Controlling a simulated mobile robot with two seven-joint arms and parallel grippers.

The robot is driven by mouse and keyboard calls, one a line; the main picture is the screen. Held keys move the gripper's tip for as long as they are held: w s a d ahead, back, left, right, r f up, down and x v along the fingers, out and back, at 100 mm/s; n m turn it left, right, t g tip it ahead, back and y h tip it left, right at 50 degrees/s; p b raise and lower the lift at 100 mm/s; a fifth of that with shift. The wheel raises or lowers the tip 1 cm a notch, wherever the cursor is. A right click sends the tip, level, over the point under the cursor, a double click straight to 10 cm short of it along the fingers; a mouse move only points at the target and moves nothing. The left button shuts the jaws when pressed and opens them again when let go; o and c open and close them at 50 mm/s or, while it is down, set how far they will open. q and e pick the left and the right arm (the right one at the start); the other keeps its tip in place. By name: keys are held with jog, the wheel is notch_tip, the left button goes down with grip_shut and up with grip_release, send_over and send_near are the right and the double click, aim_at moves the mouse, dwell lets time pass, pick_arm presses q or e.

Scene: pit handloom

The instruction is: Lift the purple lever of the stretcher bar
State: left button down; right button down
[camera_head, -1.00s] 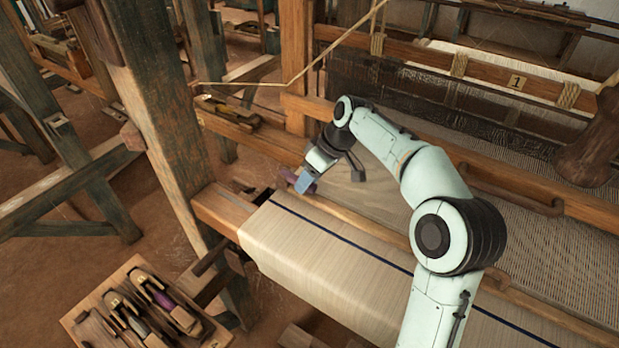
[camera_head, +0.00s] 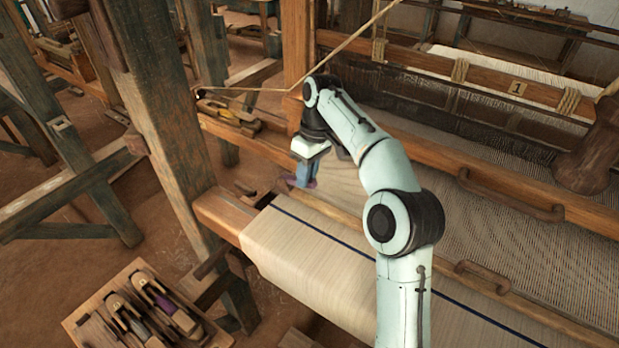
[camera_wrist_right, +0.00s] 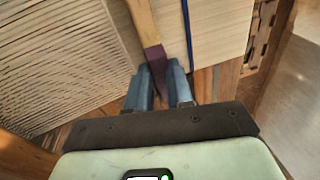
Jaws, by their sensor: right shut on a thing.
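The stretcher bar (camera_wrist_right: 143,22) is a flat wooden strip lying across the cloth in the right wrist view. Its purple lever (camera_wrist_right: 156,62) is at the near end and runs between the fingers of my right gripper (camera_wrist_right: 166,88). The blue-grey fingers are shut on the lever. In the head view my right gripper (camera_head: 302,174) is at the left edge of the cloth, and a bit of the purple lever (camera_head: 312,183) shows beside the fingers. Most of the bar is hidden behind my arm there. My left gripper is not in view.
The woven cloth (camera_head: 300,250) with a dark blue stripe rolls over the front beam. A wooden tray (camera_head: 78,318) with several shuttles stands at the lower left. A thick loom post (camera_head: 165,130) rises left of the gripper. Another shuttle (camera_head: 228,112) lies on the beam behind.

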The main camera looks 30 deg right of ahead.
jog(key=shift+w+a+r+g+h, duration=0.2)
jog(key=shift+w+r+g+h, duration=0.25)
jog(key=shift+g, duration=0.35)
jog(key=shift+s, duration=0.1)
